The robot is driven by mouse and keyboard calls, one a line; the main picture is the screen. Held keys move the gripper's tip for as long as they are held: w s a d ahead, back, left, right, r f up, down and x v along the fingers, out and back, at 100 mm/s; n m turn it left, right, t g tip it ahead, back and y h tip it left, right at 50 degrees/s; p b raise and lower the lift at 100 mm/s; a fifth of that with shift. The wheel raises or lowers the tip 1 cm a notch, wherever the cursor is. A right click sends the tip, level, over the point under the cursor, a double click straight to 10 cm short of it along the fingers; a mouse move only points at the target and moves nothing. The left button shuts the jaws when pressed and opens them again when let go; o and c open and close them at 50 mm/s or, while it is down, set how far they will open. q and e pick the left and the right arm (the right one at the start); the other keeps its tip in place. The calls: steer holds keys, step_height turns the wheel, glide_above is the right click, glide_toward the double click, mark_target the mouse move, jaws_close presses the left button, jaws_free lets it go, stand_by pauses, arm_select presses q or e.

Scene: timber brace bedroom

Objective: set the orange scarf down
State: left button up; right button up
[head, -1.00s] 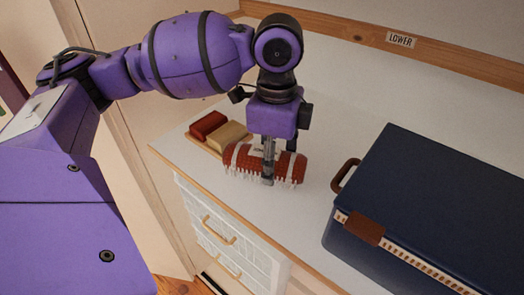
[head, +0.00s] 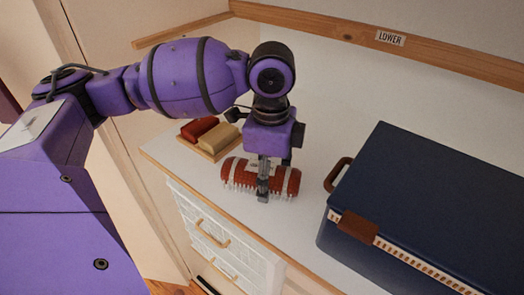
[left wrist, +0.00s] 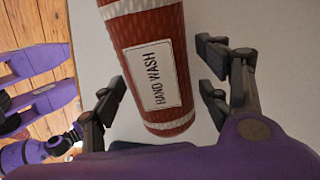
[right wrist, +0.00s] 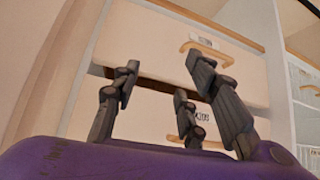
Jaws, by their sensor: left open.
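The orange scarf (head: 236,176) is a rust-orange roll with white bands and a white fringe. It lies on the white counter top (head: 300,215) near its front edge, left of the blue suitcase. In the left wrist view the scarf (left wrist: 170,115) carries a white HAND WASH label. My left gripper (head: 263,196) points down around the scarf's middle. Its fingers (left wrist: 160,92) are open, with gaps on both sides of the roll. My right gripper (right wrist: 165,95) is open and empty, away from the scarf, facing drawer fronts.
A dark blue suitcase (head: 430,190) with a brown handle stands right of the scarf. A wooden tray (head: 226,151) with a red block (head: 199,127) and a tan block (head: 219,137) sits just behind the scarf. A LOWER label (head: 390,38) is on the back rail. Drawers (head: 212,225) are below.

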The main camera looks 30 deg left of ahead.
arm_select(q)
step_height(320, 180, up, 12)
steer(key=p, duration=0.1)
steer(key=shift+r, duration=0.15)
stand_by(0.4)
